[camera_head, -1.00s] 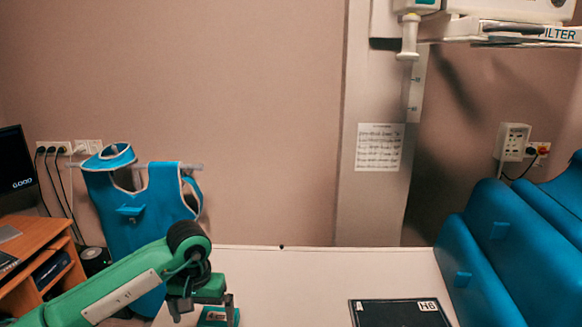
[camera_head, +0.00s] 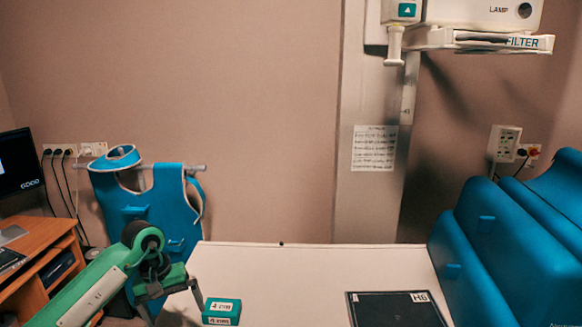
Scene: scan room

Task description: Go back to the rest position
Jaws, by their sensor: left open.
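My left gripper (camera_head: 173,303) is at the lower left of the head view, with its green arm coming in from the left. It is open, its two dark fingers spread, with nothing seen between them. A small teal box (camera_head: 221,311) with white labels stands on the white table (camera_head: 310,268), just right of the gripper's right finger and seemingly apart from it. My right gripper is out of view.
A black flat panel (camera_head: 396,311) marked H6 lies on the table. Blue padded blocks (camera_head: 512,262) stand at the right edge. A blue apron (camera_head: 150,205) hangs behind my left arm. A wooden desk (camera_head: 38,262) with a monitor (camera_head: 17,163) is at far left. The table middle is clear.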

